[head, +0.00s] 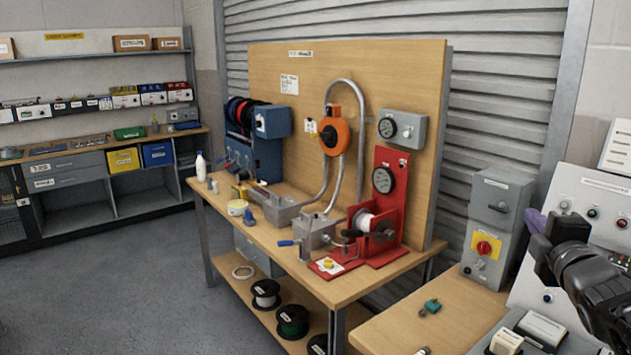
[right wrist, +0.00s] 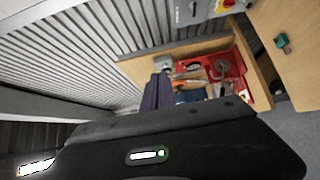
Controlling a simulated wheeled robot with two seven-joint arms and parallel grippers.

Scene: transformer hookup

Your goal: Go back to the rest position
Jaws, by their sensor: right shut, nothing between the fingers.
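My right gripper (head: 541,228) is at the right edge of the head view, above the right-hand table and in front of the sloped control panel. Its purple fingers are closed together with nothing between them. In the right wrist view the shut purple fingers (right wrist: 158,92) point toward the workbench, well apart from it. My left gripper is in neither view. The workbench (head: 330,285) carries a red winding stand (head: 390,195), an orange round device (head: 335,137) on the upright board and a grey crank box (head: 313,232).
A grey box with a red-yellow switch (head: 487,248) stands on the right-hand table (head: 400,325), near a small green part (head: 432,305). The sloped control panel (head: 600,205) is close to my right arm. Shelves (head: 95,57) line the left wall. The floor (head: 140,290) at left is clear.

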